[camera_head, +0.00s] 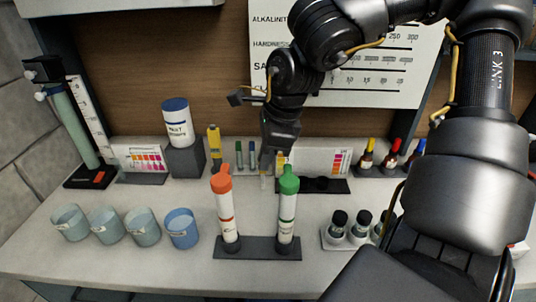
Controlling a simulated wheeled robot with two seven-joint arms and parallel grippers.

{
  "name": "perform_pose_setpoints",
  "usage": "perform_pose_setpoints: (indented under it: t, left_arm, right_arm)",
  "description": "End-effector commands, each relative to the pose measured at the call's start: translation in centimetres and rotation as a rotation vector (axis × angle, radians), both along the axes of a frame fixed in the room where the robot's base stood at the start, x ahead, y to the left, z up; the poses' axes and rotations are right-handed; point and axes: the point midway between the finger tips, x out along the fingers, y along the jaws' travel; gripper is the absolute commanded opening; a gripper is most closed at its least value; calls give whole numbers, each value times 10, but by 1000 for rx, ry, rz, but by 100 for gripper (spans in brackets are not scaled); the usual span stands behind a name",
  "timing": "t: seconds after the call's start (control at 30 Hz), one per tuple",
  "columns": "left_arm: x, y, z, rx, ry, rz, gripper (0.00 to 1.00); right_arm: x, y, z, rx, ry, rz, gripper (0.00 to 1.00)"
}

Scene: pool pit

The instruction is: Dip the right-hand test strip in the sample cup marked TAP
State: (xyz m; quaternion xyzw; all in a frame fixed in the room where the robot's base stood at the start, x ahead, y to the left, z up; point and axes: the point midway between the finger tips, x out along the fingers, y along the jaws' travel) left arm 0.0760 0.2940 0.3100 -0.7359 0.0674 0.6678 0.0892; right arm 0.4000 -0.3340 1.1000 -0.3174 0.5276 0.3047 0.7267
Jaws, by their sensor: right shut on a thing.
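My right gripper (265,166) points down at the back middle of the counter, behind the orange-capped and green-capped tubes. It is shut on a small pale thing (264,182), likely a test strip; only its lower end shows below the fingers. Several sample cups stand in a row at the left: three grey-green cups (70,222), (106,225), (142,226) and a bluer cup (181,228). Their labels are too small to read, so I cannot tell which is marked TAP. The gripper is right of and behind the cups, apart from them. My left gripper is not in view.
The orange-capped tube (224,210) and green-capped tube (287,212) stand upright in a dark holder (258,252). Colour charts (146,158), a white canister (176,125), dropper bottles (367,155) and small vials (337,226) surround the area. Bare counter lies in front of the cups.

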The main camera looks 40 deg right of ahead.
Motion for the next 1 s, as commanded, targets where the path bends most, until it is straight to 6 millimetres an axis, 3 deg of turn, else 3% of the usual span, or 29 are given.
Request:
perform_pose_setpoints:
  t: [0.4,0.83,1.0]
  left_arm:
    - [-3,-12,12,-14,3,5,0]
    - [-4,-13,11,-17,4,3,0]
    - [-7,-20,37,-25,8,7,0]
  right_arm:
    - [-1,-1,21,1,-1,-2,0]
    - [-1,-2,21,0,0,-4,0]
    - [1,-2,68,-2,-4,-6,0]
